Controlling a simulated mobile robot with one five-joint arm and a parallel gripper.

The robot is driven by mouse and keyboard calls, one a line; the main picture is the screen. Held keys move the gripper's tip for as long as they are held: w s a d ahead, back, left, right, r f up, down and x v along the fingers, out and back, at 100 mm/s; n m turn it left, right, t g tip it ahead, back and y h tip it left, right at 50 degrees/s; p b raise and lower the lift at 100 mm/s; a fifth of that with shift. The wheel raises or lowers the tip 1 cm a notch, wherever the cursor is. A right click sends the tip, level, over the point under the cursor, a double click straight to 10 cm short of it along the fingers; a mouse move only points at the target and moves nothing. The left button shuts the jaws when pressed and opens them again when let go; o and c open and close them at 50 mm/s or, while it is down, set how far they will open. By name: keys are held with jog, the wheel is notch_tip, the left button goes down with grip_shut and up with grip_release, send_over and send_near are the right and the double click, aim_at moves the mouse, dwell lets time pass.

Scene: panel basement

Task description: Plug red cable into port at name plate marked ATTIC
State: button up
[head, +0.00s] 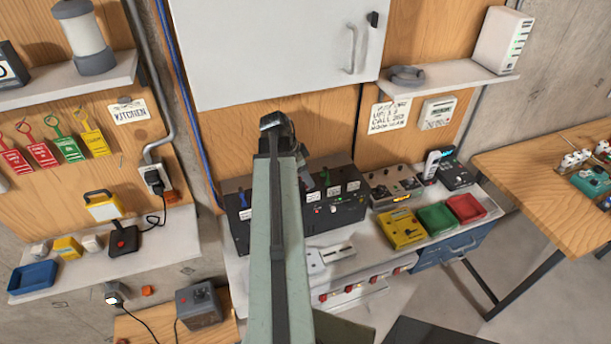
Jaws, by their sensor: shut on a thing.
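The dark port panel (345,212) stands on the bench against the wall, with small white name plates (353,186). Their lettering is too small to read, so I cannot tell which is ATTIC. A blue cable end (242,199) shows at its left and a green one (326,177) near its middle. My arm crosses in front of the panel and hides part of it. I cannot make out the red cable.
Right of the panel are a grey box with knobs (394,187), a yellow device (401,229), a green tray (437,219) and a red tray (466,208). A white cabinet (275,50) hangs above. A shelf (170,245) is at left, a wooden table (530,185) at right.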

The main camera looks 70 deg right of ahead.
jog(key=shift+f+b, duration=0.4)
dwell(0.8)
jog(key=o, duration=1.4)
jog(key=o, duration=0.4)
jog(key=shift+r, duration=0.1)
notch_tip(320, 180, up, 8)
jog(key=p, duration=0.7)
jog(key=shift+f+p, duration=0.25)
jog(key=shift+p, duration=0.1)
